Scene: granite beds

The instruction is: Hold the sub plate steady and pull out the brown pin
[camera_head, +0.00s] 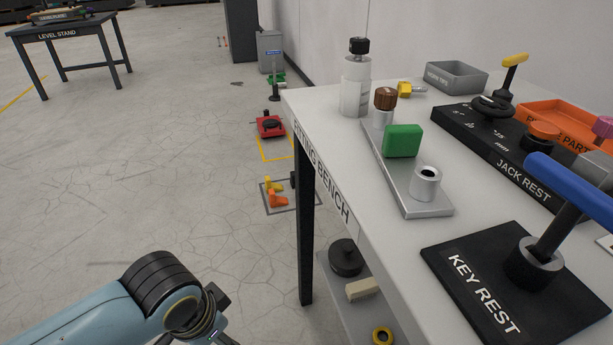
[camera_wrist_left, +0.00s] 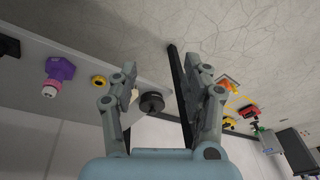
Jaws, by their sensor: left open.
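The sub plate (camera_head: 408,190) is a long grey metal plate on the white fitting bench. The brown pin (camera_head: 385,98) stands upright at its far end, its brown knob above a metal bushing (camera_head: 383,117). A green block (camera_head: 403,141) sits mid-plate, and an empty-looking metal bushing (camera_head: 426,183) stands at the near end. My left arm is low at the left in the head view, away from the bench top. In the left wrist view my left gripper (camera_wrist_left: 168,80) is open and empty, its fingers apart. My right gripper is not in view.
The black jack rest (camera_head: 495,152) and key rest (camera_head: 490,290) lie to the right; a blue-handled key (camera_head: 568,190) rises from the key rest. The bench edge and leg (camera_head: 305,220) stand between my left arm and the plate.

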